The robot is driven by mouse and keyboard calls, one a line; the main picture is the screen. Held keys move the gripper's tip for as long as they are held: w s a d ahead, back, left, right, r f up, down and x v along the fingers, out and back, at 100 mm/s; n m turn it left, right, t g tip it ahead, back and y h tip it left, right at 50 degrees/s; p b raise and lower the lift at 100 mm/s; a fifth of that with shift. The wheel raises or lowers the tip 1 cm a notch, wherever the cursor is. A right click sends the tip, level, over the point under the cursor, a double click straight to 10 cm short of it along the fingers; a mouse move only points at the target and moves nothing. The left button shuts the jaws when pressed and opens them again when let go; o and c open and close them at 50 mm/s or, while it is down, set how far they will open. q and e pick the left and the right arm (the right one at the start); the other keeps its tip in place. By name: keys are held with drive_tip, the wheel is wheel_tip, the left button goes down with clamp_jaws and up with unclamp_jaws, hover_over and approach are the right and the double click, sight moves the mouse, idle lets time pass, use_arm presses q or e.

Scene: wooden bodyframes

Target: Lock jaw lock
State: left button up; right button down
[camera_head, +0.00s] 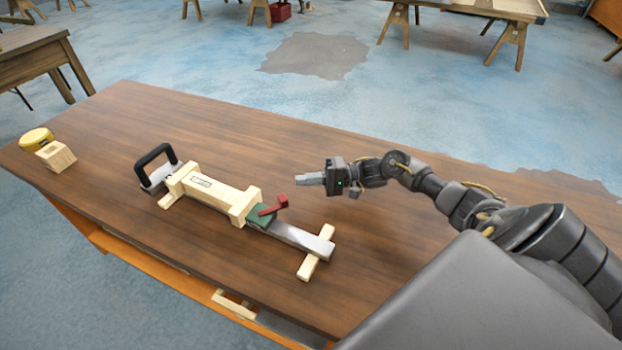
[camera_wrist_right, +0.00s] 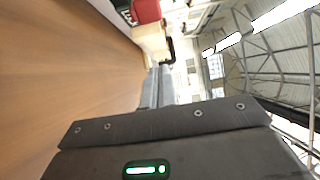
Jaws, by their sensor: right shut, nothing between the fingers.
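The jaw device lies on the wooden table in the head view: a pale wooden beam (camera_head: 212,193) with a metal bar (camera_head: 300,239) running out of its right end. A dark green block (camera_head: 262,217) sits at that end with a red lever (camera_head: 274,206) on it. A black handle (camera_head: 155,163) stands at the far left end. My right gripper (camera_head: 303,180) is shut and empty, to the right of the red lever and apart from it. In the right wrist view the red lever (camera_wrist_right: 146,12) shows beyond the fingers (camera_wrist_right: 158,88). My left gripper is out of view.
A yellow round object (camera_head: 36,138) and a small wooden block (camera_head: 57,156) are at the table's left end. The wooden table (camera_head: 150,240) is clear around the device. Other tables and sawhorses stand far behind on the blue floor.

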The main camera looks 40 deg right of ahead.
drive_tip(key=p+x, duration=0.1)
drive_tip(key=x, duration=0.5)
drive_tip(key=shift+r, duration=0.2)
drive_tip(key=shift+s+a+f+p, duration=0.1)
drive_tip(key=shift+s+a+p, duration=0.15)
drive_tip(key=shift+s+p, duration=0.35)
drive_tip(key=shift+s+a+p, duration=0.25)
drive_tip(key=shift+s+p, duration=0.2)
drive_tip(key=shift+s, duration=0.7)
drive_tip(key=shift+a+f, duration=0.1)
